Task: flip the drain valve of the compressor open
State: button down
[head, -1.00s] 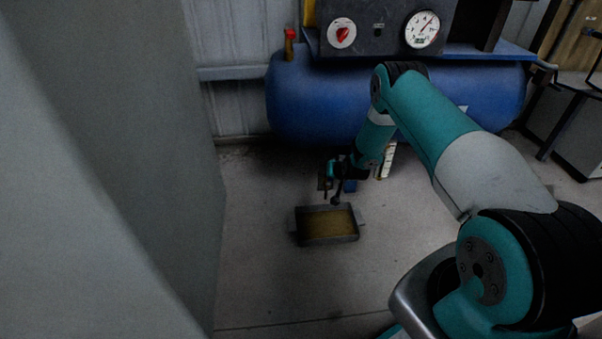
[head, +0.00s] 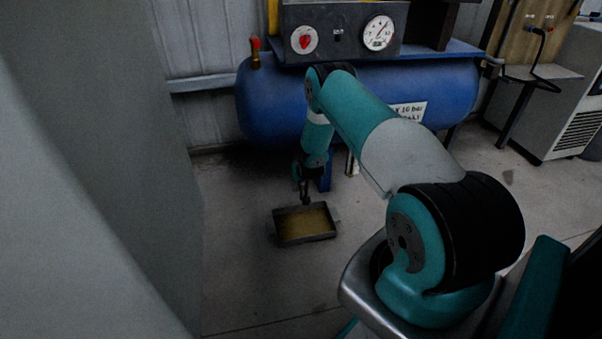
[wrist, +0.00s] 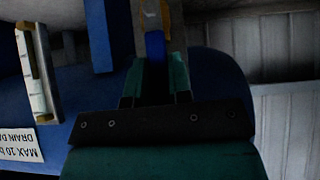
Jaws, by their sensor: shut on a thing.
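The compressor's blue tank (head: 270,100) lies along the back wall; its underside also shows in the wrist view (wrist: 215,80). My gripper (head: 304,190) is low in front of the tank, above a floor tray. In the wrist view my gripper's two teal fingers (wrist: 158,75) stand on either side of a blue lever (wrist: 155,45), shut on it. The lever meets a brass-coloured valve body (wrist: 150,15) at the top edge. The fingers partly hide the lever, and in the head view the valve is too small and dark to make out.
A shallow metal tray (head: 287,238) with a yellowish-brown bottom sits on the floor under my gripper. A blue leg (wrist: 97,35) and a white strip with brass ends (wrist: 35,75) are beside the valve. A grey panel (head: 100,170) fills the left.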

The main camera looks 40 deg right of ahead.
jog(key=c, duration=1)
grip_release()
jog(key=shift+w+d, duration=0.1)
jog(key=shift+c, duration=0.2)
jog(key=p+v, duration=0.7)
jog(key=v, duration=1)
jog(key=shift+r, duration=0.1)
